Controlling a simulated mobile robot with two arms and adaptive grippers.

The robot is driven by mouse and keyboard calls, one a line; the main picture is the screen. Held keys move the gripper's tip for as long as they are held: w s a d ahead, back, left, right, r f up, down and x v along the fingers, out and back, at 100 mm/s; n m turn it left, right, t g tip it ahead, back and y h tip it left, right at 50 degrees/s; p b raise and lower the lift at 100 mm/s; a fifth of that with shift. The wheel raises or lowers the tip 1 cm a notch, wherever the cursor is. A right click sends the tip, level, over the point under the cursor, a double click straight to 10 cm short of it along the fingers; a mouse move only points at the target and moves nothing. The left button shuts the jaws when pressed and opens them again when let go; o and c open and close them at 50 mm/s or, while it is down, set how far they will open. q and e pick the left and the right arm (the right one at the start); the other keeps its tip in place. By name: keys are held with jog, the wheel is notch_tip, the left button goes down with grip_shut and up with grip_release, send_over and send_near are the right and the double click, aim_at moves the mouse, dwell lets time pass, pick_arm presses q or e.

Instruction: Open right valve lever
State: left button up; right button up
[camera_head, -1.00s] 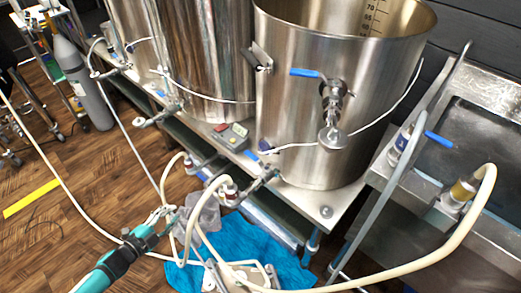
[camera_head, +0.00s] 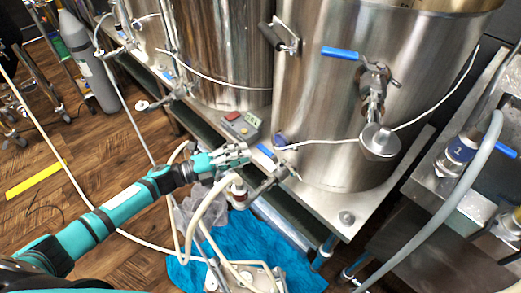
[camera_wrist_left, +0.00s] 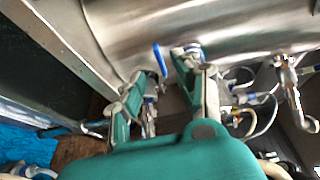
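A small blue valve lever (camera_head: 265,151) sits low at the front of the right steel kettle (camera_head: 325,110), on the shelf edge. It also shows in the left wrist view (camera_wrist_left: 159,58), ahead of and between my fingers, apart from them. My left gripper (camera_head: 245,154) reaches in from the left, just left of this lever. In the left wrist view its two fingers (camera_wrist_left: 172,78) are spread with nothing held between them. A larger blue lever (camera_head: 341,53) lies roughly level on the valve higher up the same kettle. My right gripper is not in view.
A red-and-grey control box (camera_head: 241,125) lies on the shelf behind the gripper. A pale hose (camera_head: 208,208) loops below it, over a blue cloth (camera_head: 190,275). A steel sink with a blue-handled valve (camera_head: 458,150) stands at right.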

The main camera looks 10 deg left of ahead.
aim_at(271, 157)
pick_arm(q)
jog(key=x, duration=0.6)
jog(key=shift+c, duration=0.4)
grip_shut()
